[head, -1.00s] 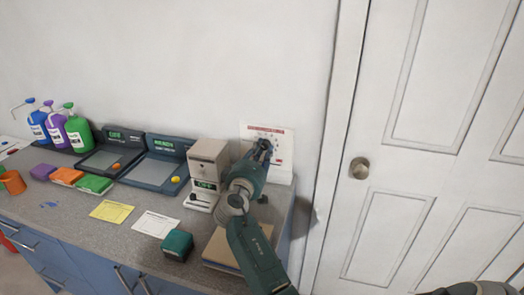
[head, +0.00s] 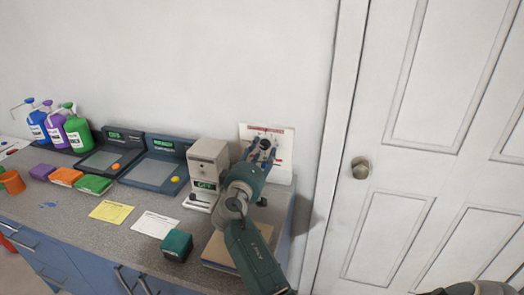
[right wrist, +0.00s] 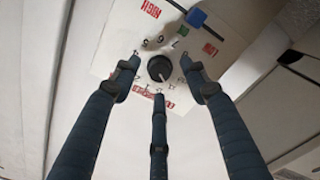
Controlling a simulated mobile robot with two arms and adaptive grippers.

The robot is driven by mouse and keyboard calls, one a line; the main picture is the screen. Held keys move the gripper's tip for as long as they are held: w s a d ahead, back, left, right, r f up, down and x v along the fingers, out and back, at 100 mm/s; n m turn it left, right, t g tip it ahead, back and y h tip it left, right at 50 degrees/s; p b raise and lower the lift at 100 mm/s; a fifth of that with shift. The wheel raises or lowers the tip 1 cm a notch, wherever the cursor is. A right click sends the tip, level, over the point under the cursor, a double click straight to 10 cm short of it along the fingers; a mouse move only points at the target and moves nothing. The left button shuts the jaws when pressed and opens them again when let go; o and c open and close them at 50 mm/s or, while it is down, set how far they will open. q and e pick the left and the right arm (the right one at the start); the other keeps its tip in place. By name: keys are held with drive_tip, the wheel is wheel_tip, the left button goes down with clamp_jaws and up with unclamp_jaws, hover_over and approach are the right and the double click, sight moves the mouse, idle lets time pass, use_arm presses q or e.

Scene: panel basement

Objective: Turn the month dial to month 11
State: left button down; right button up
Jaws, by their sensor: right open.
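The month dial is a round black knob (right wrist: 160,68) with a pale pointer mark, on a white panel (right wrist: 115,45) with small numbers around it and red lettering. In the head view the panel (head: 285,160) stands upright against the wall at the counter's right end; my gripper hides the knob there. My right gripper (head: 262,147) is open in front of the panel. In the right wrist view its three fingers (right wrist: 159,76) are spread around the knob, two above and one below, with no clear contact. My left gripper is not in view.
A beige device (head: 208,165) with a green display stands left of my right arm. A blue slider-like part (right wrist: 196,17) sits on the panel near the dial. A teal box (head: 177,245) and a tan board (head: 222,250) lie near the counter's front. A white door (head: 420,150) is at right.

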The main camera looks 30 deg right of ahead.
drive_tip(key=v, duration=0.6)
drive_tip(key=shift+s+a, duration=0.15)
idle(0.3)
